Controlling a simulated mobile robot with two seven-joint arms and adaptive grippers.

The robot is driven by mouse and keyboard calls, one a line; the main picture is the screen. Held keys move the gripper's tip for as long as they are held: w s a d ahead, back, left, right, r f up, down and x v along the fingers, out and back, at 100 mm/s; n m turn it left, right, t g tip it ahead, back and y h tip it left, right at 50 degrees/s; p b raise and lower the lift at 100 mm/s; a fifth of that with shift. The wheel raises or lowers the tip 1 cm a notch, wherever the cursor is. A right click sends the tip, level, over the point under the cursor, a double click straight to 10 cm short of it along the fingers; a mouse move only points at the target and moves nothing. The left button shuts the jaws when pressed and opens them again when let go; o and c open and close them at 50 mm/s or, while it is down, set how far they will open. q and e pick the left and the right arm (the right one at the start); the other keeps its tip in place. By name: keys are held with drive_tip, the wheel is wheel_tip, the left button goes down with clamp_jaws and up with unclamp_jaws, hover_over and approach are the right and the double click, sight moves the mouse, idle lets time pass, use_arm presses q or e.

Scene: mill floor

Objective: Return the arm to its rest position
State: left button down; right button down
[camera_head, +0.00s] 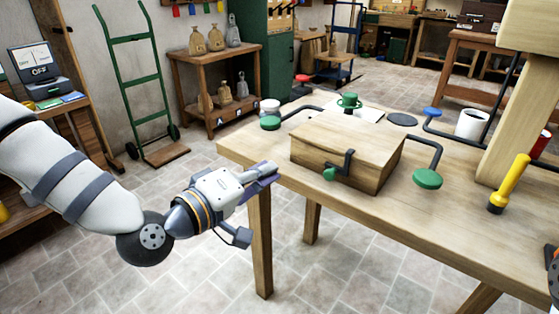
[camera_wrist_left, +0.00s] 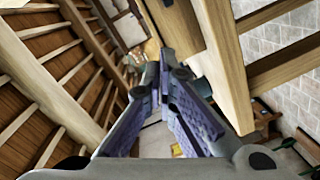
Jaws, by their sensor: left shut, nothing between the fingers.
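My left arm (camera_head: 75,180) reaches in from the left in the head view. My left gripper (camera_head: 262,172) is beside the near left corner of the wooden table (camera_head: 440,235), over the floor or just at the table's edge; the exact gap is hard to tell. Its fingers have purple pads and are closed together with nothing between them. In the left wrist view the gripper (camera_wrist_left: 162,68) points past wooden beams of a table frame (camera_wrist_left: 225,60).
Green-knobbed bars (camera_head: 428,179), a yellow-handled tool (camera_head: 510,183) and a white pot (camera_head: 471,124) are also there. A green hand truck (camera_head: 135,80) stands at the back left. The tiled floor (camera_head: 200,270) is clear.

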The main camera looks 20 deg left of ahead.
use_arm(q)
drive_tip(key=shift+s, duration=0.35)
drive_tip(key=s+d+f+m+g+y, duration=0.1)
drive_tip(key=s+f+m+g, duration=0.1)
drive_tip(key=s+f+g, duration=0.5)
drive_tip(key=s+d+f+m+g+y, duration=0.1)
drive_tip(key=s+f+m+g, duration=0.1)
drive_tip(key=s+f, duration=0.9)
drive_tip(key=s+a+f+m+g+y, duration=0.1)
drive_tip(key=s+a+f+g, duration=0.1)
drive_tip(key=s, duration=0.5)
drive_tip(key=s+a+f+m+g+y+p, duration=0.1)
drive_tip(key=s+a+f+g, duration=0.2)
drive_tip(key=s, duration=0.5)
drive_tip(key=s+a+f+m+g+y, duration=0.2)
drive_tip(key=s+f+g, duration=0.2)
drive_tip(key=s+f, duration=0.2)
drive_tip(key=shift+s+a+p, duration=0.3)
drive_tip(key=shift+s+p, duration=0.05)
drive_tip(key=shift+s, duration=0.55)
use_arm(e)
drive_tip(key=shift+w+r+t, duration=0.5)
drive_tip(key=shift+w+r, duration=0.6)
